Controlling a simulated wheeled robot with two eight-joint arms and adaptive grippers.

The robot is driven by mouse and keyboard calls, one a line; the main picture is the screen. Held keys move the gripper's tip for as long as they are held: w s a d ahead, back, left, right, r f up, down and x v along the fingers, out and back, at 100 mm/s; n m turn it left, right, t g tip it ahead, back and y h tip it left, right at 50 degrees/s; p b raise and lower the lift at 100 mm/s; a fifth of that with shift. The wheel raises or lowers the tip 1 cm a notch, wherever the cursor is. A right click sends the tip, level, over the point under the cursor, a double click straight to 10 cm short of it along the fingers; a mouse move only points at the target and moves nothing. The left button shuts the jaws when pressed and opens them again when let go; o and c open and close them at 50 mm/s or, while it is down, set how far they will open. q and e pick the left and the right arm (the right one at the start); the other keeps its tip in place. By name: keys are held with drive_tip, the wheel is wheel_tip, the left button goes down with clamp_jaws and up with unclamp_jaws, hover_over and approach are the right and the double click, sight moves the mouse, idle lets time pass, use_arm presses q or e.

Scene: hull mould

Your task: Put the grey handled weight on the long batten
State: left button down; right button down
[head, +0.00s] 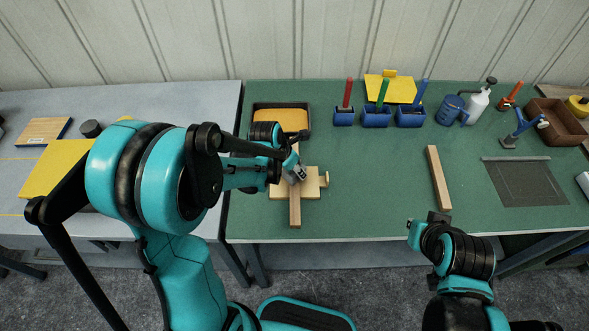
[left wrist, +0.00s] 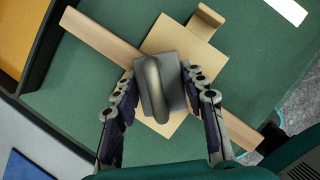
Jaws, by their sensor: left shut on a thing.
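The grey handled weight (left wrist: 172,72) is between the fingers of my left gripper (left wrist: 160,80), which is shut on it. In the left wrist view it overlaps the long wooden batten (left wrist: 102,42); I cannot tell whether it touches. In the head view my left gripper (head: 294,172) is over the board, with the weight (head: 298,175) partly hidden. My right gripper (head: 430,220) is near the table's front edge; its jaws are unclear.
A second batten (head: 440,180) lies apart on the right of the green table (head: 360,205). A dark tray with orange contents (head: 281,119) stands behind the board. Blue holders (head: 377,116), a white bottle (head: 477,105) and a brown box (head: 555,120) line the back.

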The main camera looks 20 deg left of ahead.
use_arm(q)
drive_tip(key=c, duration=0.9)
unclamp_jaws()
drive_tip(key=shift+r, duration=0.15)
drive_tip(key=p+v, duration=0.4)
drive_tip(key=v, duration=0.7)
drive_tip(key=s+r+m+t, duration=0.1)
drive_tip(key=s+m, duration=0.3)
drive_tip(key=m, duration=0.6)
drive_tip(key=s+r+m+t+y, duration=0.1)
drive_tip(key=s+r+m, duration=0.2)
drive_tip(key=m, duration=0.7)
drive_tip(key=s+r+m+t+y, duration=0.1)
drive_tip(key=s+r+m, duration=0.2)
drive_tip(key=s+m, duration=0.3)
drive_tip(key=shift+s+a+m, duration=0.1)
drive_tip(key=shift+a+m, duration=0.05)
drive_tip(key=shift+m, duration=0.9)
drive_tip(key=shift+s+a+m, duration=0.1)
drive_tip(key=shift+a+m, duration=0.05)
drive_tip(key=shift+m, duration=0.9)
